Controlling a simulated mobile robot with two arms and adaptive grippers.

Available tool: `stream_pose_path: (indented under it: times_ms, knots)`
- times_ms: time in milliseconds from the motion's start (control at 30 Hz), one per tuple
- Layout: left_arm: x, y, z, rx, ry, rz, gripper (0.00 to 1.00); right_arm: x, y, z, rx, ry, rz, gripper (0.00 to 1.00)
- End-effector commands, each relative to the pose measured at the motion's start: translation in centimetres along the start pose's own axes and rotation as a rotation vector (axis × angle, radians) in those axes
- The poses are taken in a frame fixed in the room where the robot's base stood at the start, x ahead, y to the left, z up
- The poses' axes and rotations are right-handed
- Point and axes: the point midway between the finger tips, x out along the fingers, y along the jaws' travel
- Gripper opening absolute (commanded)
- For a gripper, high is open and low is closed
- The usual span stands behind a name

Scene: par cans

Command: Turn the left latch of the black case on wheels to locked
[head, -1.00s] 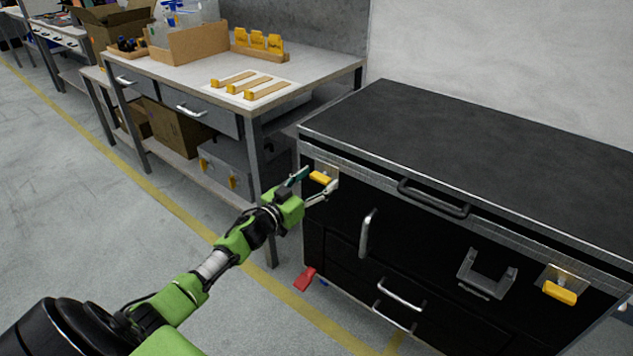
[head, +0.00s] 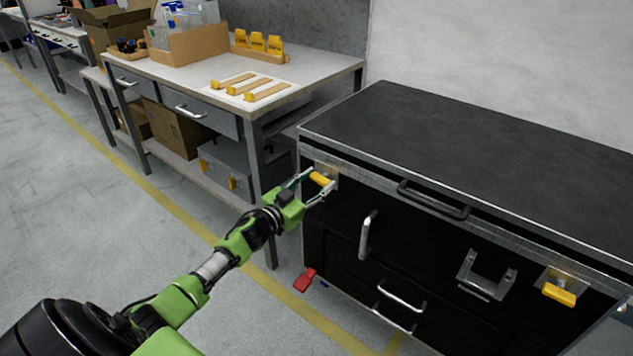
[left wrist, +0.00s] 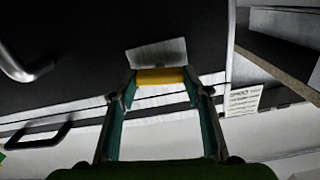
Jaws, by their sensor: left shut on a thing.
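The black case (head: 480,150) stands at the right in the head view, with its lid down. Its left latch (head: 320,179) has a yellow handle on a metal plate near the case's left front corner. My left gripper (head: 318,187) is shut on this yellow handle, one finger at each end. In the left wrist view the yellow handle (left wrist: 160,76) lies between the fingertips, with the plate beside it. The right latch (head: 559,294) has a yellow handle lying roughly level. My right gripper is not in view.
A workbench (head: 330,68) with yellow-ended wooden pieces stands left of the case. The case front carries a lid handle (head: 433,198) and metal pull handles (head: 367,234). A red pedal (head: 304,280) is low at the left. Open floor (head: 70,200) lies at left.

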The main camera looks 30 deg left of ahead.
Motion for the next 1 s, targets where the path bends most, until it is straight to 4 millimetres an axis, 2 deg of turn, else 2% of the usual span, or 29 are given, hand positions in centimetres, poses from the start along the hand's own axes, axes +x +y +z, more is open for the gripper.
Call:
stream_pose_path:
  times_ms: [567,867,1000]
  knots:
    - [0.0,0.2,0.1,0.533,0.001,0.001,0.23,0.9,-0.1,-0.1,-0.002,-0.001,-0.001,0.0]
    - [0.0,0.4,0.2,0.819,0.002,0.001,0.23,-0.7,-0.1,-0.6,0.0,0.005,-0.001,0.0]
    - [0.0,0.4,0.2,0.951,0.002,0.001,0.23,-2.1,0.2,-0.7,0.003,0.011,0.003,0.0]
